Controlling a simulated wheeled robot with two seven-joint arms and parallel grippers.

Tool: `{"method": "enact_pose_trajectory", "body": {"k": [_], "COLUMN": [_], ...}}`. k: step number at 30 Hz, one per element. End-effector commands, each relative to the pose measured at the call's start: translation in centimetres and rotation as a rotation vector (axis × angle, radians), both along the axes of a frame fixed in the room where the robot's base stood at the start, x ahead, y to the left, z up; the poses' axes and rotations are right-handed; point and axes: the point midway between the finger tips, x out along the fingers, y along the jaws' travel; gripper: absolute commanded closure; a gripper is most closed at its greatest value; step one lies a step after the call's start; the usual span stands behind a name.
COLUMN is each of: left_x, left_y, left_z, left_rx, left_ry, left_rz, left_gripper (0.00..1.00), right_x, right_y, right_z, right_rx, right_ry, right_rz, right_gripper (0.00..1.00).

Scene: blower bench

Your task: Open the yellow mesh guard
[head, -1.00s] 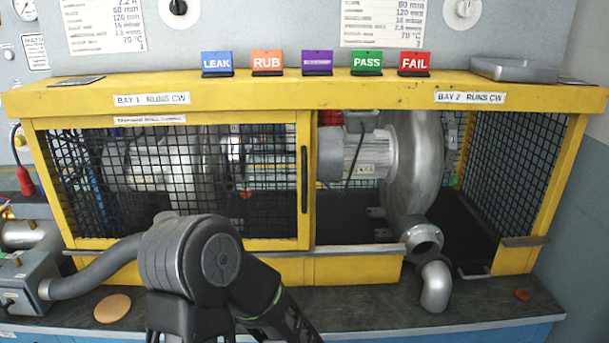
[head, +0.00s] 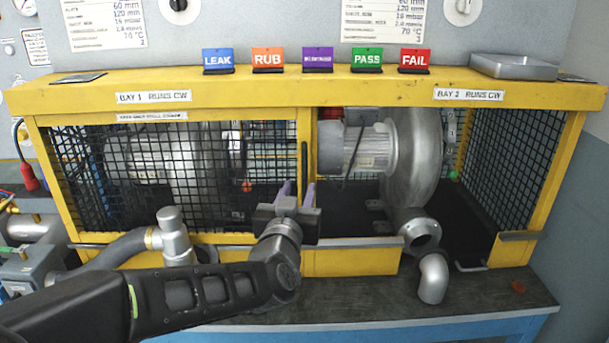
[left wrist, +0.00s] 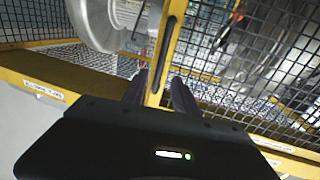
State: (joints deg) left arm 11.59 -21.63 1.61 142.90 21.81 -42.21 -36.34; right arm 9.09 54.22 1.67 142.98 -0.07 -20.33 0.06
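The yellow mesh guard (head: 175,240) covers the left bay, with black wire mesh in a yellow frame. Its upright black handle (head: 304,160) is on the guard's right-hand stile; it also shows in the left wrist view (left wrist: 171,35). My left gripper (head: 296,188) is at the lower end of the handle, its two purplish fingers apart. In the left wrist view my gripper (left wrist: 158,88) has the yellow stile showing between its fingertips. I cannot tell whether the fingers touch the handle. My right gripper is in neither view.
The right bay is open at the front, with a grey blower (head: 412,150) and its pipe outlet inside. A loose elbow pipe (head: 433,280) stands on the bench before it. Coloured signs (head: 317,60) and a metal tray (head: 514,66) stand on the top beam.

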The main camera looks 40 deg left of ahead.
Motion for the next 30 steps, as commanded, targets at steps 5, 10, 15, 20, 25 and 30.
{"method": "enact_pose_trajectory", "body": {"k": [5,10,15,20,25,30], "left_x": [1.7,4.1,6.1,6.8,6.8,6.7], "left_y": [0.8,2.0,2.9,3.3,3.3,3.2], "left_z": [0.0,0.0,0.0,0.0,0.0,0.0], "left_rx": [-0.002,-0.001,-0.001,-0.001,-0.001,-0.001], "left_ry": [0.002,0.003,0.002,0.0,0.0,0.0], "left_rz": [0.0,0.0,-0.001,-0.001,-0.001,-0.001], "left_gripper": [0.66,0.66,0.66,0.66,0.66,0.76], "right_x": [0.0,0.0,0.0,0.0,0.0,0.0], "right_y": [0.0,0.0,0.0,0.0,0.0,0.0], "right_z": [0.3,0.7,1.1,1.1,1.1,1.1], "right_rx": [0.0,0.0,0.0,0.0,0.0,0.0], "right_ry": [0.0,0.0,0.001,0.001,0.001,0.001], "right_rz": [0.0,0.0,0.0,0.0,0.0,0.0], "right_gripper": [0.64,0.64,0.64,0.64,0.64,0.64]}}
